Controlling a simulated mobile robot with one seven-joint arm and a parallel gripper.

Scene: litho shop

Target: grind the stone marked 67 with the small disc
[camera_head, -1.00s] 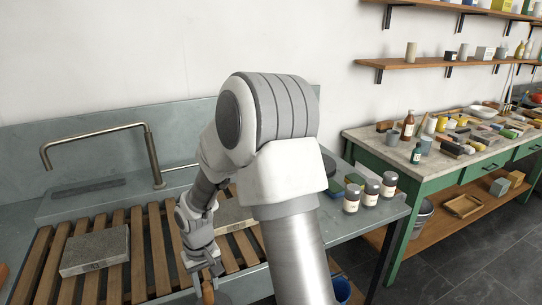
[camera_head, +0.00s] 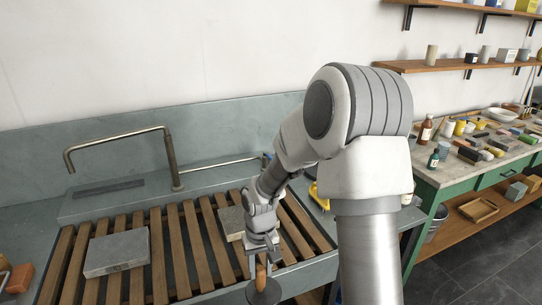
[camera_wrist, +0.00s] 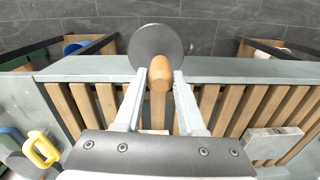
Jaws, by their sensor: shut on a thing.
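My gripper (camera_head: 262,262) is shut on the wooden handle (camera_wrist: 160,74) of a small grey disc (camera_head: 264,292). The disc's round grey plate also shows in the wrist view (camera_wrist: 150,38), beyond the fingertips and over the sink's front edge. One grey stone slab (camera_head: 116,253) lies on the slats at the left, apart from my gripper. It seems to be the slab at the right of the wrist view (camera_wrist: 272,143). A second slab (camera_head: 230,220) lies behind my gripper, partly hidden by my arm. I cannot read a number on either slab.
Wooden slats (camera_head: 190,250) span the grey sink, with bare slats between the slabs. A bent tap (camera_head: 168,150) stands at the back. A yellow-handled thing (camera_wrist: 42,150) is on the right-hand ledge. A green bench (camera_head: 455,190) with bottles and blocks stands at the right.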

